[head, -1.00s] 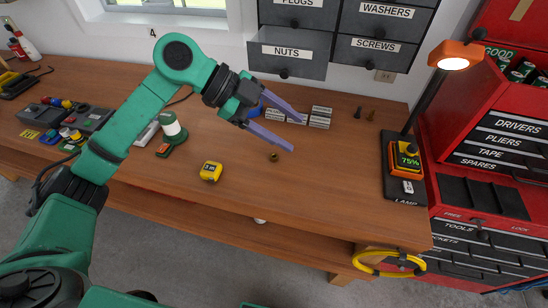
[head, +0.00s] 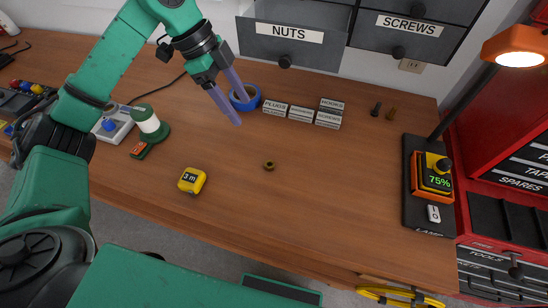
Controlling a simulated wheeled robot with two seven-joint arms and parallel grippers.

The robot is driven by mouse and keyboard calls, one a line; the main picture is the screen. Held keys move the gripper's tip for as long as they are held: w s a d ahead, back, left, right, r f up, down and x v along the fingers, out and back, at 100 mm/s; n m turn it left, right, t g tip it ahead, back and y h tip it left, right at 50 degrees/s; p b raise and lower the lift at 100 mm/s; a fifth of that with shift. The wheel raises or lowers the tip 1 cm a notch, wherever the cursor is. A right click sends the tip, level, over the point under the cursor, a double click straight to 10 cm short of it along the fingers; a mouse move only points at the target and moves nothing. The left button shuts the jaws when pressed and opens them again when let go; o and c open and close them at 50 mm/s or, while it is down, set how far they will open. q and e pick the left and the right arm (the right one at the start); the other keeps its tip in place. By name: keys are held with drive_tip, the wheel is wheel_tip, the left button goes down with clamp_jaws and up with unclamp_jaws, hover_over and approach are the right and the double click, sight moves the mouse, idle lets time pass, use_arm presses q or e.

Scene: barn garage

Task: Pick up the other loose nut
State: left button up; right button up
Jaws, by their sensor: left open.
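A small brass-coloured nut (head: 269,166) lies flat on the wooden workbench (head: 330,200), near its middle. My left gripper (head: 240,104) is open and empty above the bench, up and to the left of the nut and apart from it. Its two purple fingers point down and to the right, in front of the blue tape roll. The drawer labelled NUTS (head: 290,38) is at the back, above the bench; its inside cannot be made out. My right gripper is not in view.
A yellow tape measure (head: 192,181) and a green spool (head: 149,124) stand left of the nut. Small labelled boxes (head: 301,114), a blue tape roll (head: 245,98) and two screws (head: 376,109) are behind. The lamp base (head: 421,205) is at right. Bench around the nut is clear.

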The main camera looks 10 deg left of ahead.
use_arm(q)
wheel_tip(320, 180, down, 5)
drive_tip(key=s+b, duration=0.1)
drive_tip(key=b, duration=0.3)
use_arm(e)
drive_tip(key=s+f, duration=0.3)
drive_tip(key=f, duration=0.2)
use_arm(q)
drive_tip(key=p, duration=0.5)
approach(269, 164)
drive_tip(key=x, duration=0.7)
drive_tip(key=shift+d+f, duration=0.15)
drive_tip(key=shift+f, duration=0.4)
clamp_jaws()
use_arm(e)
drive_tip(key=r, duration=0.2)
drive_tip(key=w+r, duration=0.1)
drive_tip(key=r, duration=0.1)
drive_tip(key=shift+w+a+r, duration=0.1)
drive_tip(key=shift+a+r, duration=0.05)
